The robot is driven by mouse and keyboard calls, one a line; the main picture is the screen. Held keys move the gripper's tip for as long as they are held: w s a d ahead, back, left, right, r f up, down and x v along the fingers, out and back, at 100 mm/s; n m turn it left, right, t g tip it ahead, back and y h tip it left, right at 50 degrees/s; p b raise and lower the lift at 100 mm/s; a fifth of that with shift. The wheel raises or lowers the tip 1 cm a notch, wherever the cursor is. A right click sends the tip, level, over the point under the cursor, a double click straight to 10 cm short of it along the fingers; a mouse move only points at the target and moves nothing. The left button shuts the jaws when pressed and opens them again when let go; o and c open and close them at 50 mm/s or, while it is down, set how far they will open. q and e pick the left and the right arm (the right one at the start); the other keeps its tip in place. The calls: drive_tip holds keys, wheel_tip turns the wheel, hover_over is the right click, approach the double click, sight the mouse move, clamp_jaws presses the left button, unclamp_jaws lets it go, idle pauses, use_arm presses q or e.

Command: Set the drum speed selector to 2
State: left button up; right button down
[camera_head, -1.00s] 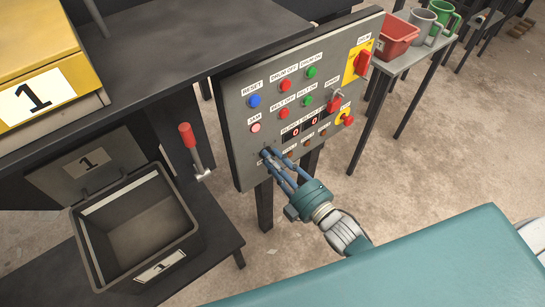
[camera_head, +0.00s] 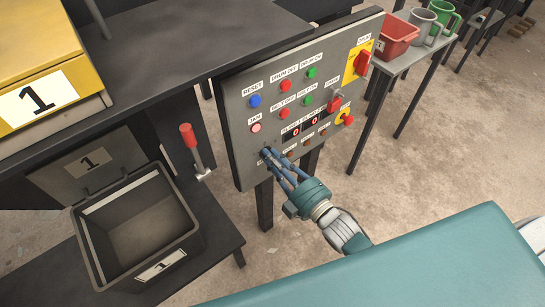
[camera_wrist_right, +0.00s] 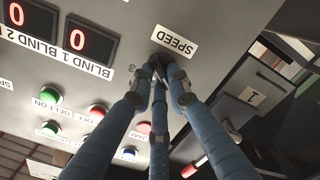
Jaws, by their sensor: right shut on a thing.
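The grey control panel (camera_head: 240,130) stands upright in the middle of the head view. The drum speed selector is a small dark knob (camera_wrist_right: 160,62) beside the SPEED label (camera_wrist_right: 174,40) in the right wrist view. My right gripper (camera_head: 267,153) is at the lower left of the panel, its blue fingers closed around the knob. The wrist view also shows the fingertips (camera_wrist_right: 160,75) together on it. The fingers hide most of the knob, so I cannot read its setting. My left gripper is not in view.
Blue, red and green buttons sit above, with a pink JAM button (camera_head: 256,128) close over my fingers. Two displays (camera_head: 302,127) read 0. A red-handled lever (camera_head: 188,135) and an open black bin (camera_head: 140,226) stand to the left. A red emergency knob (camera_head: 348,120) is at the right.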

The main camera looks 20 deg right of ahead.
drive_tip(key=shift+d+f+m+p, duration=0.15)
drive_tip(key=shift+m+p, duration=0.6)
drive_tip(key=shift+m, duration=1.9)
drive_tip(key=shift+d+m+p, duration=0.1)
drive_tip(key=shift+m+p, duration=0.6)
drive_tip(key=shift+m, duration=1.95)
drive_tip(key=c, duration=1.9)
unclamp_jaws()
drive_tip(key=shift+c, duration=0.2)
drive_tip(key=v, duration=1.2)
